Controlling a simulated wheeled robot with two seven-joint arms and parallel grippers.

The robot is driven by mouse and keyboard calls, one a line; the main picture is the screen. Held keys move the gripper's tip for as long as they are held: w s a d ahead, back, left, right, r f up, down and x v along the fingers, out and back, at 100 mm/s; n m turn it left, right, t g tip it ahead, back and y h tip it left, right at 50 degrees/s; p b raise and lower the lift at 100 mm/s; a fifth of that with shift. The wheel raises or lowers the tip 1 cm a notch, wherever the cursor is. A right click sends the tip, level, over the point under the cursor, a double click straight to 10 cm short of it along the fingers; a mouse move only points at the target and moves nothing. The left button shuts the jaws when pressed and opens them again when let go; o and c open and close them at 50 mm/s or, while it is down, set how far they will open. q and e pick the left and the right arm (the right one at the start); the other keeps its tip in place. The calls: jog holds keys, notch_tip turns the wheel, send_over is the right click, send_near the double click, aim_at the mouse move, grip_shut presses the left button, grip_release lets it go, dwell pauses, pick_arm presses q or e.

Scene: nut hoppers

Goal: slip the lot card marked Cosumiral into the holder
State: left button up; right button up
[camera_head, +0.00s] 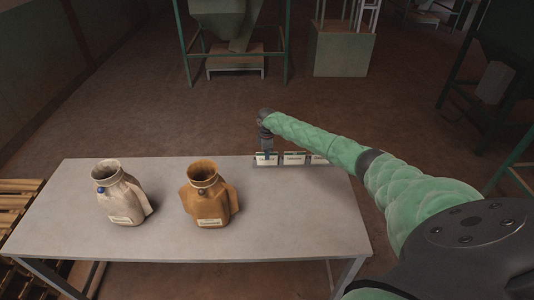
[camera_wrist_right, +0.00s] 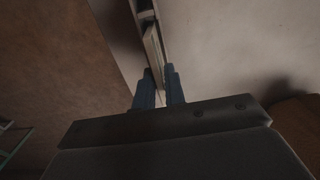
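Several white lot cards stand in a row at the table's far edge: a left one (camera_head: 266,160), a middle one (camera_head: 294,159) and a right one (camera_head: 318,159), partly hidden by my arm. Their print is too small to read, so I cannot tell which says Cosumiral. My right gripper (camera_head: 266,153) points down at the left card. In the wrist view its blue fingers (camera_wrist_right: 160,88) stand apart, with a thin upright card edge (camera_wrist_right: 155,55) running between them. Pale plates, possibly holders, show low on the white sack (camera_head: 121,221) and the brown sack (camera_head: 209,222). My left gripper is out of view.
The sacks, a cream one (camera_head: 113,192) and a brown one (camera_head: 204,195), stand open-mouthed on the grey table (camera_head: 270,220). The table between the brown sack and my right arm is bare. Wooden pallets (camera_head: 16,200) lie left of the table.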

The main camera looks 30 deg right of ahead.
grip_shut()
jog(key=shift+r+p, duration=2.75)
jog(key=shift+r, duration=1.05)
jog(key=s+a+p, duration=0.3)
jog(key=s+a, duration=0.2)
jog(key=s, duration=0.3)
jog(key=shift+s+a+p, duration=0.15)
jog(key=shift+s+p, duration=0.15)
jog(key=shift+p, duration=0.05)
jog(key=shift+f, duration=0.1)
